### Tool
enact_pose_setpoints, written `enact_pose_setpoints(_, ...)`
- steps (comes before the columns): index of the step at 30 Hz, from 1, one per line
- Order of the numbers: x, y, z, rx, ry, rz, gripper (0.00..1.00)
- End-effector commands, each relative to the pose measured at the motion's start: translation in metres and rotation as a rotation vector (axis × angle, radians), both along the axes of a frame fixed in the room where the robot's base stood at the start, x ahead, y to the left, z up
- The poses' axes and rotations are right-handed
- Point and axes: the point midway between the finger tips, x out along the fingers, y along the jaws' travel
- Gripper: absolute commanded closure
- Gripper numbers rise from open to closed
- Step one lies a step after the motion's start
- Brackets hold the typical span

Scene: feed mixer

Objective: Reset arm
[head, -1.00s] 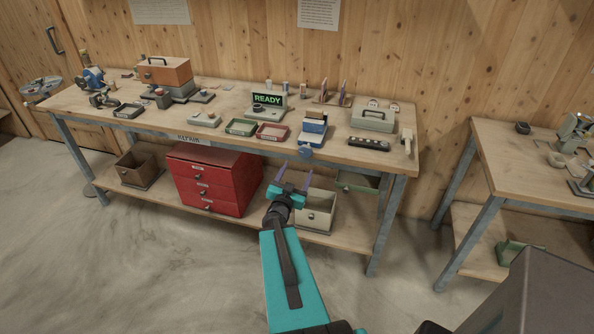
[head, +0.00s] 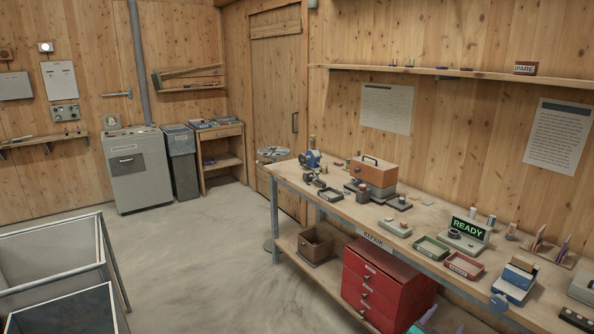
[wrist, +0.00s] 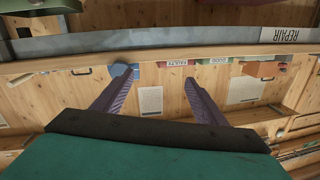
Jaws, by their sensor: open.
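My gripper (wrist: 157,85) is open, with its two purple ridged fingers spread apart and nothing between them in the wrist view. In the head view only a small teal and purple part of my arm's end shows at the bottom edge, in front of the red drawer unit (head: 386,285). The workbench (head: 345,208) stands beyond it. In the wrist view the bench's grey front rail (wrist: 150,40) crosses upside down above the fingertips, apart from them.
The bench holds a READY display (head: 468,228), a green tray (head: 431,246), a red tray (head: 464,265) and an orange box (head: 373,172). A grey cabinet (head: 138,170) stands at the back left. A metal-framed bin (head: 50,240) is at left. The floor between is clear.

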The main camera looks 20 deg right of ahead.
Motion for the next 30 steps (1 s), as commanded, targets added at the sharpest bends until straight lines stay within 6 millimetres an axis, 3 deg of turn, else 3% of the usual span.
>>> enact_pose_setpoints(12, 0.094, 0.143, -0.079, 0.047, 0.142, 0.328, 0.34)
enact_pose_setpoints(18, 0.123, 0.224, -0.130, 0.111, 0.254, 0.528, 0.34)
enact_pose_setpoints(24, 0.133, 0.306, -0.187, 0.193, 0.391, 0.727, 0.34)
enact_pose_setpoints(30, 0.118, 0.386, -0.245, 0.292, 0.561, 0.911, 0.34)
